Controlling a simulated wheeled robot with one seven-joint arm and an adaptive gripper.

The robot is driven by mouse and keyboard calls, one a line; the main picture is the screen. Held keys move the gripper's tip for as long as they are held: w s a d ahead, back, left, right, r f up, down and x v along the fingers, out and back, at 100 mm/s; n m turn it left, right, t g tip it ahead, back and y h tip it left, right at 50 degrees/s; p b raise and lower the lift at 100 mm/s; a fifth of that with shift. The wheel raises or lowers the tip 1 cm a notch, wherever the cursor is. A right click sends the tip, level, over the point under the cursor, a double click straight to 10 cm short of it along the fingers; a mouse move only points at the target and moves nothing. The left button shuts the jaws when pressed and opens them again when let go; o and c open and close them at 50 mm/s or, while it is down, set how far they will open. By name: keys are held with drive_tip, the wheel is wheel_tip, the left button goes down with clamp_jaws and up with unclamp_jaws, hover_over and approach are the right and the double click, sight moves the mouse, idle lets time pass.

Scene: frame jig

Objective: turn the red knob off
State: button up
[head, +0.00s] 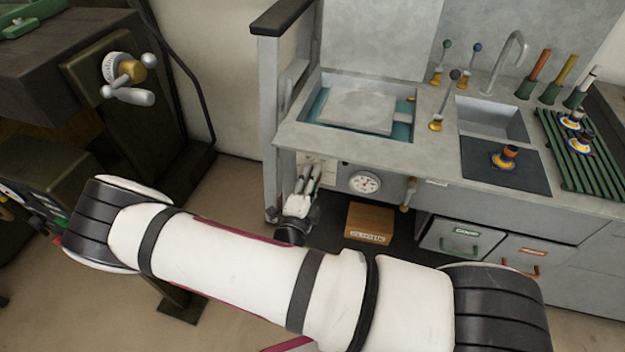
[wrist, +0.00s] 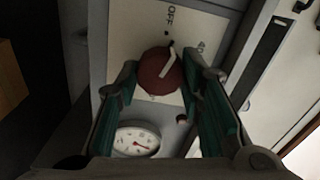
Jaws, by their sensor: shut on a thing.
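The red knob (wrist: 158,72) is round, with a white pointer line, on a pale panel (wrist: 130,30) in the wrist view. The panel reads OFF above the knob with a dark dot below the word. My gripper (wrist: 160,66) is shut on the knob, one finger on each side. In the head view my gripper (head: 305,184) is at the panel under the counter's left end, and the knob is hidden there.
A round white gauge (head: 365,182) is right of my gripper; it also shows in the wrist view (wrist: 137,141). A brass-handled lever (head: 408,193) is farther right. A wooden box (head: 369,222) is below the gauge. The counter leg (head: 270,185) stands close on the left.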

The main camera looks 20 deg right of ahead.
drive_tip(key=shift+n, duration=1.7)
drive_tip(key=o, duration=1.1)
drive_tip(key=shift+o, duration=0.2)
drive_tip(key=v, duration=1.2)
